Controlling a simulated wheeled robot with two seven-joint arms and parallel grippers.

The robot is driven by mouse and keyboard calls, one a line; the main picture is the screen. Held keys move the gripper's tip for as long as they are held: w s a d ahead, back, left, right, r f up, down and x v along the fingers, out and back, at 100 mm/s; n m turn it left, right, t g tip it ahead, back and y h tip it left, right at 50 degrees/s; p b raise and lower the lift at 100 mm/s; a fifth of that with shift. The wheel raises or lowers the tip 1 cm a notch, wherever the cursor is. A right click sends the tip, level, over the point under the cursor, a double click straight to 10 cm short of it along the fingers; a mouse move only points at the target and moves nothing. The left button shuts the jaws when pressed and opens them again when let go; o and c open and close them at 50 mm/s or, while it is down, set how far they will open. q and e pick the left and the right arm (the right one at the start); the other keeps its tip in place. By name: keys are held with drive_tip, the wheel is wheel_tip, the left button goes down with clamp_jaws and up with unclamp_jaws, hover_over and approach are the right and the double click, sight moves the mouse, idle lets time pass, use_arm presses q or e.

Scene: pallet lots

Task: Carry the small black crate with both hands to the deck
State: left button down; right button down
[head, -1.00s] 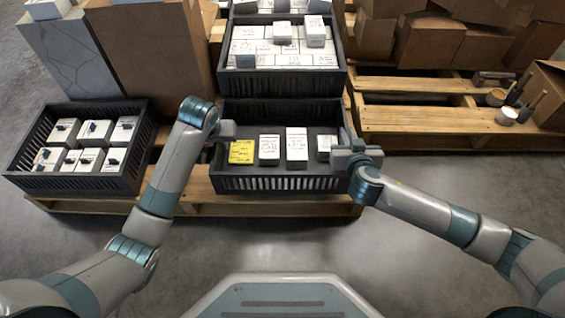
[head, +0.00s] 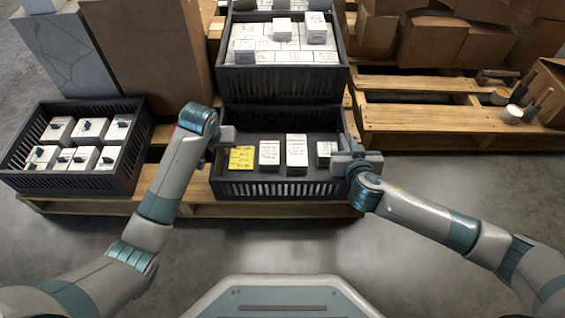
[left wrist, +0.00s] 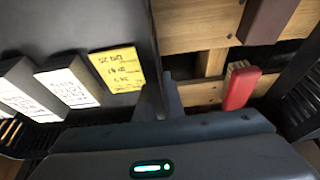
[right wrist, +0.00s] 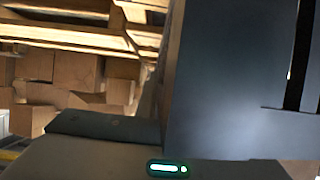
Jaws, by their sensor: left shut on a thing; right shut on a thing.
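The small black crate (head: 285,190) is in the middle of the head view, low over or on a wooden pallet; I cannot tell whether it touches. It looks level and holds a yellow box (head: 241,158) and several white boxes. My left gripper (head: 217,139) is shut on its left wall, which also shows in the left wrist view (left wrist: 152,45). My right gripper (head: 347,160) is shut on its right wall. The right wrist view shows a large dark surface close up, and the fingertips are hidden there. I cannot tell which surface is the deck.
A larger black crate (head: 285,85) of white boxes stands right behind. Another black crate (head: 75,187) sits at left. A red-handled brush (left wrist: 241,88) lies on pallet boards beside the held crate. An emptier pallet (head: 430,125) is at right. The floor in front is clear.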

sight(215, 151)
use_arm(q)
drive_tip(key=c, duration=1.9)
unclamp_jaws()
use_arm(e)
drive_tip(key=c, duration=1.9)
unclamp_jaws()
use_arm(q)
drive_tip(key=shift+r, duration=0.1)
drive_tip(key=v, duration=1.2)
use_arm(e)
drive_tip(key=shift+s+r, duration=0.1)
drive_tip(key=v, duration=1.1)
drive_tip(key=shift+s+r, duration=0.1)
drive_tip(key=shift+s, duration=0.3)
